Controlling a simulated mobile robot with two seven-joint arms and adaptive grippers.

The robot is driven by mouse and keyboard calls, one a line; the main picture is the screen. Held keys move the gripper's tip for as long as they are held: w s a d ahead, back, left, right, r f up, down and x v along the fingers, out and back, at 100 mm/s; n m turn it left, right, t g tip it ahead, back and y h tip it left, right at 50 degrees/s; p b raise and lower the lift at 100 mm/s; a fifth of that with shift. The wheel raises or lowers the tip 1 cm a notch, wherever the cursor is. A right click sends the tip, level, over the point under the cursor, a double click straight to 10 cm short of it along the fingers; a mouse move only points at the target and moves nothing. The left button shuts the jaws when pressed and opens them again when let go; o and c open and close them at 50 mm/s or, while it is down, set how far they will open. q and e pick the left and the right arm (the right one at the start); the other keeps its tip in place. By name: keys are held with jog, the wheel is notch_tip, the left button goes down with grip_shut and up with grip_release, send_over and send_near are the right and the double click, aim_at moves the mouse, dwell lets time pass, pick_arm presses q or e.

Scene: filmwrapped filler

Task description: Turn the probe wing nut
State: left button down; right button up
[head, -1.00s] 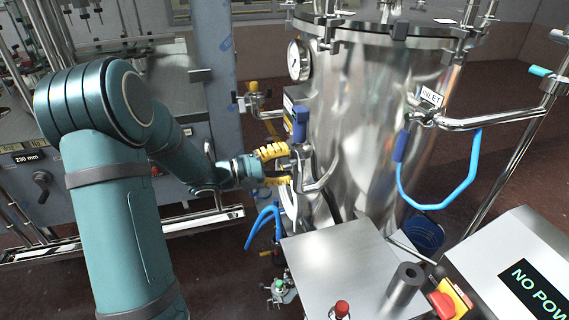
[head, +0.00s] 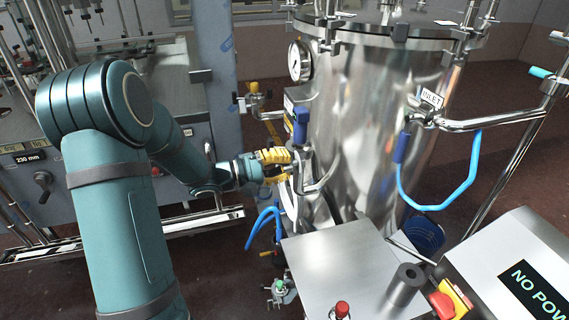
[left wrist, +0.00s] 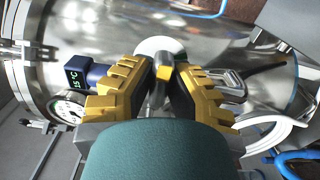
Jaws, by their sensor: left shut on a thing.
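My left gripper (head: 287,165) reaches in from the left to the side of the steel tank (head: 375,120). Its yellow fingers are closed at a fitting on the tank wall. The wing nut is mostly hidden by the fingers in the head view. The blue probe head (left wrist: 80,72) with a lit temperature display is left of the fingers; in the head view it stands just above them. My right gripper is out of view.
A dial gauge (head: 299,61) sits on the tank's upper left. A blue hose (head: 263,224) hangs below the gripper, and another hose (head: 440,205) loops at the inlet. A steel box top (head: 340,262) lies in front. A filling machine (head: 110,120) stands left.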

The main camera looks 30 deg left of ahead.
pick_arm(q)
jog(key=m, duration=0.2)
jog(key=shift+m, duration=0.3)
jog(key=m, duration=0.3)
jog(key=shift+m, duration=0.3)
jog(key=m+b, duration=0.2)
jog(key=m, duration=0.4)
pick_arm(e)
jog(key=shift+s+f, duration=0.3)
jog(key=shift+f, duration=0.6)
pick_arm(q)
jog(key=c, duration=0.9)
grip_release()
jog(key=shift+d, duration=0.1)
jog(key=v, duration=1.2)
jog(key=shift+w, duration=0.1)
